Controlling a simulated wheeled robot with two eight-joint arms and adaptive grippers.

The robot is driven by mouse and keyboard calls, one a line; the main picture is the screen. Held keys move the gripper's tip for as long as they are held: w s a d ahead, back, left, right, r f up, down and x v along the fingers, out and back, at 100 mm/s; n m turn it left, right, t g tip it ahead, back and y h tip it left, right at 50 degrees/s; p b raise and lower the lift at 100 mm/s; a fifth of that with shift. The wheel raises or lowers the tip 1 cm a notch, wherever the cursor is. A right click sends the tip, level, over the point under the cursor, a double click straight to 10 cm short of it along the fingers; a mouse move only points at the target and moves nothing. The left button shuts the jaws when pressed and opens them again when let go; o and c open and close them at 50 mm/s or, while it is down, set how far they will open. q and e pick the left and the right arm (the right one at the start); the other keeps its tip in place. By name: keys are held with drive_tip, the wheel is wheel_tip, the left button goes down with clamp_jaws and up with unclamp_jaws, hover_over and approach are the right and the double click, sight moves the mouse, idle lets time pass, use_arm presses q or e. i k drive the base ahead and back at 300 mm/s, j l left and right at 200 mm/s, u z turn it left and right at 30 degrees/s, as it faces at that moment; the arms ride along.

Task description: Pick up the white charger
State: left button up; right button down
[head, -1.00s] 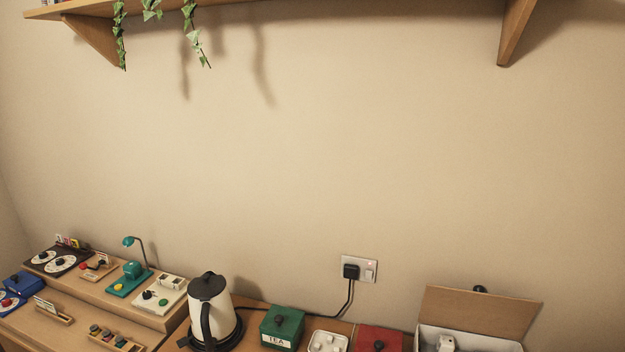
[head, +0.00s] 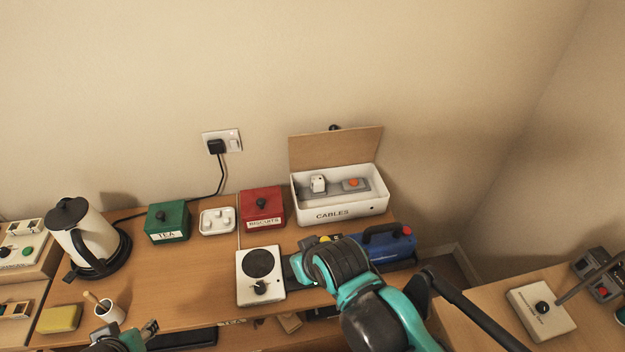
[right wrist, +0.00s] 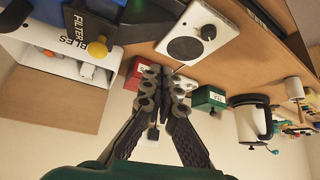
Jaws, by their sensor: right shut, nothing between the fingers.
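The white charger (head: 318,183) is a small white block on a grey power strip (head: 335,191) inside the open white box labelled CABLES (head: 345,211). In the right wrist view, which is upside down, a white block that looks like the charger (right wrist: 87,71) shows in the box at the left. My right gripper (right wrist: 163,73) is shut and empty, apart from the charger. In the head view its arm reaches in front of the box, and its fingers are hard to make out. My left gripper (head: 150,328) is low at the bottom left; its finger opening is unclear.
The box's brown lid (head: 335,148) stands open behind. A red biscuits tin (head: 262,208) is left of the box, and a hot plate (head: 260,275) in front. A blue device (head: 390,246) stands front right. A kettle (head: 85,235) and green tea tin (head: 167,222) are farther left.

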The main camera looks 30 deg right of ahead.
sight(318, 182)
drive_tip(key=k+l+z, duration=0.2)
drive_tip(key=k, duration=0.45)
drive_tip(key=i+l+z, duration=0.15)
drive_tip(key=z, duration=0.35)
drive_tip(key=i+l+z, duration=0.1)
drive_tip(key=z, duration=0.35)
drive_tip(key=i+z, duration=0.2)
drive_tip(key=z, duration=0.3)
drive_tip(key=i, duration=0.2)
